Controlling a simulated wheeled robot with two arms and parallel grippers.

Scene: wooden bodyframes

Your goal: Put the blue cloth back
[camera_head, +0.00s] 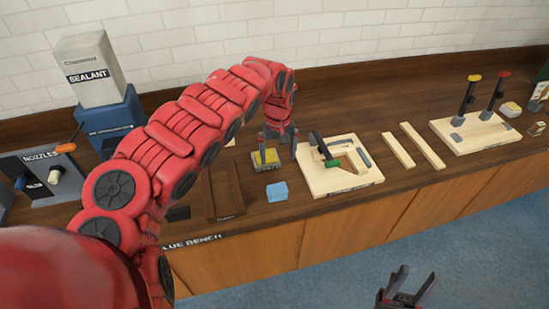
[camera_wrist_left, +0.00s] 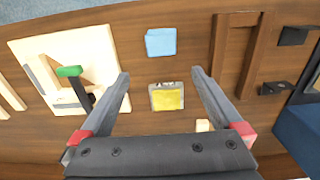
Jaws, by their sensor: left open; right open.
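The blue cloth (camera_head: 277,191) is a small, light blue folded square lying flat on the dark wooden bench near its front edge. It also shows in the left wrist view (camera_wrist_left: 160,42), beyond my left fingertips. My left gripper (camera_head: 279,148) is open above the bench, behind the cloth. In the left wrist view its fingers (camera_wrist_left: 160,73) straddle a yellow-topped square item (camera_wrist_left: 167,97), with nothing visibly held. My right gripper (camera_head: 408,287) is open and empty, low in front of the bench over the blue floor.
A pale wooden board (camera_head: 318,184) with a green-and-black clamp lies right of the cloth. A dark wooden rack (camera_head: 211,198) lies left. Two wooden strips (camera_head: 421,146) and a clamp board (camera_head: 486,138) are farther right. A sealant box (camera_head: 92,73) and nozzle unit (camera_head: 36,180) stand left.

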